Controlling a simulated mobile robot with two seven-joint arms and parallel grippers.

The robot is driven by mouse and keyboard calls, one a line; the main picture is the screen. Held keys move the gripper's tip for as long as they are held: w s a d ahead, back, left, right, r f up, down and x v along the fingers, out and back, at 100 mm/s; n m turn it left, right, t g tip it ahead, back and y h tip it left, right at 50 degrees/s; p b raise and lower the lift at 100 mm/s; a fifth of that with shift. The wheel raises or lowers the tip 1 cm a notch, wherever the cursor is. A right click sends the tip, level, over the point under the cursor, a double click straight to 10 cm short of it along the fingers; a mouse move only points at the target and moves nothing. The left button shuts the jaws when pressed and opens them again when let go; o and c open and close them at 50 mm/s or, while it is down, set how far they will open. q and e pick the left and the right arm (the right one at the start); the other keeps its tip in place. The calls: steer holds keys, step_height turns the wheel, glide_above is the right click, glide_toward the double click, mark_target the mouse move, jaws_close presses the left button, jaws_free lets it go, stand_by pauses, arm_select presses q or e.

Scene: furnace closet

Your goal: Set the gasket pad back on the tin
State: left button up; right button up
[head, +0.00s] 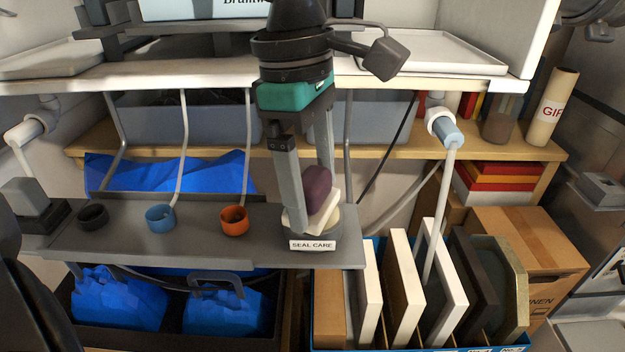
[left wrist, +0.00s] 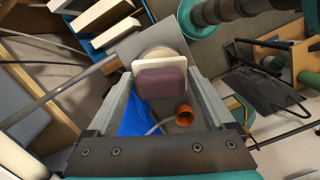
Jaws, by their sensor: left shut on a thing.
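The gasket pad (head: 317,187) is a block with a purple layer and a white layer, held tilted. My left gripper (head: 314,203) points down from above and is shut on its sides. The tin (head: 327,231) is a low, round grey one with a cream top, on the shelf behind a "SEAL CARE" label. The pad is over the tin's top and hides part of it; I cannot tell if they touch. In the left wrist view the pad (left wrist: 160,83) sits between the fingers, with the tin's cream top (left wrist: 158,52) partly hidden behind it. My right gripper is not in view.
On the grey shelf (head: 190,247) stand an orange ring-shaped cup (head: 234,221), a blue one (head: 160,218) and a black one (head: 93,216). Upright panels (head: 404,290) fill a rack below right. A white shelf (head: 210,77) crosses above, beside my arm. Thin pipes run down behind.

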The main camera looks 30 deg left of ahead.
arm_select(q)
steer(key=shift+f, duration=0.1)
steer(key=o, duration=0.9)
steer(key=r, duration=0.4)
steer(key=a+r, duration=0.1)
steer(key=r, duration=0.7)
steer(key=shift+s+a+r+p, duration=0.1)
steer(key=shift+a+p, duration=0.1)
steer(key=shift+p, duration=0.15)
